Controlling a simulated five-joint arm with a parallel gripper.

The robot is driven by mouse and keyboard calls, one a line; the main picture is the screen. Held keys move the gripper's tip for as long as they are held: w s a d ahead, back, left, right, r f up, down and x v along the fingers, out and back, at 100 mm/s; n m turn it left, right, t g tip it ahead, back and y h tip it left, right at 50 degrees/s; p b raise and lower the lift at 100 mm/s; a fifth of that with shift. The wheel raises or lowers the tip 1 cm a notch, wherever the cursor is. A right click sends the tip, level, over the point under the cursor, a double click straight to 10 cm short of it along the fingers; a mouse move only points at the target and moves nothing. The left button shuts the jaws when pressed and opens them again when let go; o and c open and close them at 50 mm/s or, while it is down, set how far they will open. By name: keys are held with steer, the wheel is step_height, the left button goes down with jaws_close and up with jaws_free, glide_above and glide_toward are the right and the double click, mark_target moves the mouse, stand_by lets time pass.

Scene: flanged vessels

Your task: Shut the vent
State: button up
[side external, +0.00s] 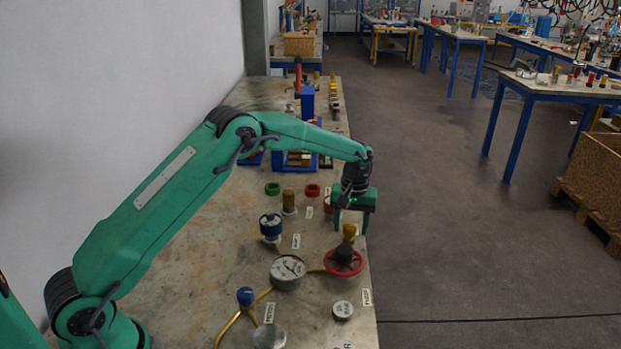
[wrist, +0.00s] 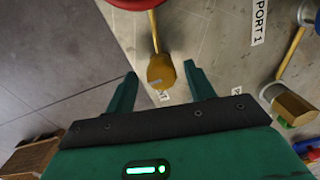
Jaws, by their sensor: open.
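A brass-yellow vent knob (side external: 349,231) stands near the right edge of the bench, on the pipe behind the red handwheel. In the wrist view the knob (wrist: 160,70) shows between my fingertips, with a partly hidden label ending in "NT" (wrist: 161,97) beside it. My gripper (side external: 351,225) is open and points down over the knob. In the wrist view my open gripper (wrist: 160,75) has a finger on each side of the knob, with visible gaps. I cannot tell how far the fingertips reach down beside it.
A red handwheel (side external: 343,262) and a pressure gauge (side external: 288,271) stand in front. The bench edge (side external: 371,300) is close on the right.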

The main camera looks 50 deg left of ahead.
mark_target(351, 226)
step_height(351, 226, up, 7)
steer(key=shift+w+r, duration=0.15)
steer(key=shift+r, duration=0.15)
stand_by(0.5)
steer(key=shift+s+r, duration=0.3)
steer(key=shift+r, duration=0.25)
steer(key=s+r+m+t, duration=0.3)
steer(key=s+r+m, duration=0.1)
steer(key=s+r, duration=1.25)
steer(key=s+f+m+t, duration=0.1)
steer(key=s, duration=0.9)
steer(key=s+f+m+t, duration=0.2)
steer(key=s, duration=0.8)
steer(key=shift+a+f, duration=0.3)
steer(key=shift+a, duration=0.15)
